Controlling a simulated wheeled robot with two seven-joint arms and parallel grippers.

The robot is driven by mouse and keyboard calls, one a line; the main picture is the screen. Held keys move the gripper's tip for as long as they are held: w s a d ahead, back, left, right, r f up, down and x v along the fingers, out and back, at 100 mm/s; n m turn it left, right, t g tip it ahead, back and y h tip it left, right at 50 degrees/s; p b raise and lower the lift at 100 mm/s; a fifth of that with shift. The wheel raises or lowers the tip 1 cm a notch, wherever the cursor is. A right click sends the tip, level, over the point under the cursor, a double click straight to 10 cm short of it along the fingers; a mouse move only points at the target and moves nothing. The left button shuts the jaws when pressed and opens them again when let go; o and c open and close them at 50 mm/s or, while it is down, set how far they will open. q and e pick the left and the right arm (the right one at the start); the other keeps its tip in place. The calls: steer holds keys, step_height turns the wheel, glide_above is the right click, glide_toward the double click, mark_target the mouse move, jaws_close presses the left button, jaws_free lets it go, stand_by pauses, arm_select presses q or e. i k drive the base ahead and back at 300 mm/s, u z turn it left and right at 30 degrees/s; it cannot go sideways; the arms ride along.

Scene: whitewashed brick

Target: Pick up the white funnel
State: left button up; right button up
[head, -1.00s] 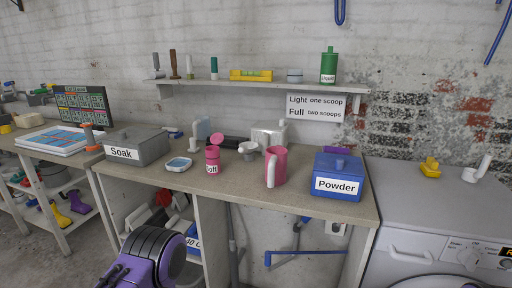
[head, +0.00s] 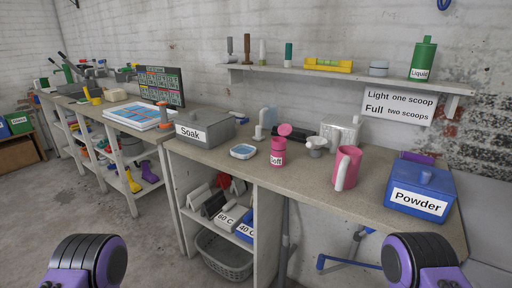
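A small whitish funnel-shaped object (head: 316,146), which looks like the white funnel, stands on the workbench (head: 300,186) in the head view. It sits between the pink "Soft" bottle (head: 278,152) and the pink jug (head: 346,168), in front of a silvery metal container (head: 340,132). Nothing of mine touches it. Only rounded purple and black parts of my arms show at the bottom left and bottom right. The fingers of both grippers are out of view.
A blue "Powder" box (head: 420,190) stands right of the jug. A grey "Soak" box (head: 205,130) and a small white-rimmed dish (head: 243,152) stand to the left. A wall shelf (head: 340,76) hangs above. Open floor lies at lower left.

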mark_target(314, 142)
steer(key=u, duration=0.2)
steer(key=i, duration=0.85)
steer(key=z, duration=0.05)
